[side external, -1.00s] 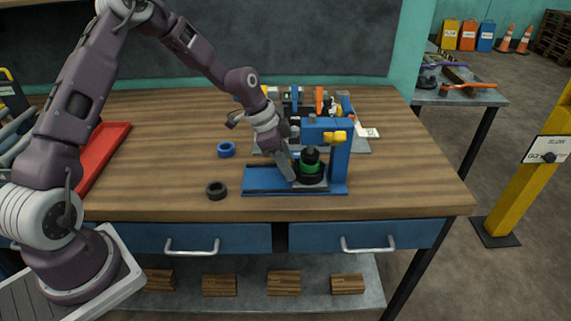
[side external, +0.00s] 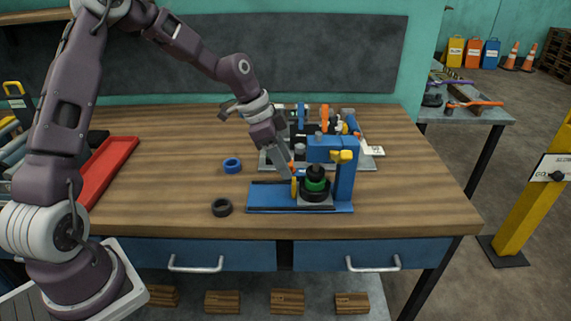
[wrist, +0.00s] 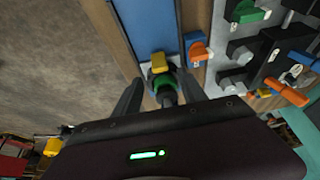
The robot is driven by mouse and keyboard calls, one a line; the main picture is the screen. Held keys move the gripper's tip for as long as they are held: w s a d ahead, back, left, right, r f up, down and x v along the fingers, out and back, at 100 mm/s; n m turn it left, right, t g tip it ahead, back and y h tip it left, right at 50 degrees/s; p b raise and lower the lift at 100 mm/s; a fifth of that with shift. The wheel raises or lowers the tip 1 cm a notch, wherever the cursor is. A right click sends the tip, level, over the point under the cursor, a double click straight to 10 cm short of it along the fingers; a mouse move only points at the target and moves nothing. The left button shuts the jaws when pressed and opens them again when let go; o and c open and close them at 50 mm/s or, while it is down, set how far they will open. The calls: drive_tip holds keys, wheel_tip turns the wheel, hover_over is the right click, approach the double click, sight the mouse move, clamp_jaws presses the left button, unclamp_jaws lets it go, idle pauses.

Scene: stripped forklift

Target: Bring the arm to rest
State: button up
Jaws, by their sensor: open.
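My gripper (side external: 286,172) is open and empty, tilted down above the left part of a blue fixture (side external: 268,198) on the wooden bench. A stack of black and green round parts (side external: 316,182) sits upright on the fixture's grey plate, under its blue overhanging arm (side external: 330,150). The gripper's fingers are up and to the left of this stack and look apart from it. In the wrist view, the open fingers (wrist: 160,92) appear on either side of the green and black stack (wrist: 166,94), with the yellow part (wrist: 158,64) just beyond.
A blue ring (side external: 232,166) and a black ring (side external: 222,207) lie on the bench (side external: 170,180) left of the fixture. A grey board (side external: 370,162) with several coloured parts lies behind it. A red tray (side external: 108,170) is at the far left. The bench's right end is clear.

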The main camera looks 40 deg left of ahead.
drive_tip(key=s+d+r+n+t+y, duration=0.1)
drive_tip(key=s+d+r+n+y, duration=0.15)
drive_tip(key=s+r, duration=0.7)
drive_tip(key=s+d+r+n+y, duration=0.25)
drive_tip(key=s+r, duration=0.35)
drive_tip(key=s, duration=0.6)
drive_tip(key=s+n+t+h, duration=0.1)
drive_tip(key=s+n, duration=0.3)
drive_tip(key=s, duration=0.5)
drive_tip(key=shift+h, duration=0.4)
drive_tip(key=shift+a+r, duration=0.1)
drive_tip(key=shift+c, duration=0.2)
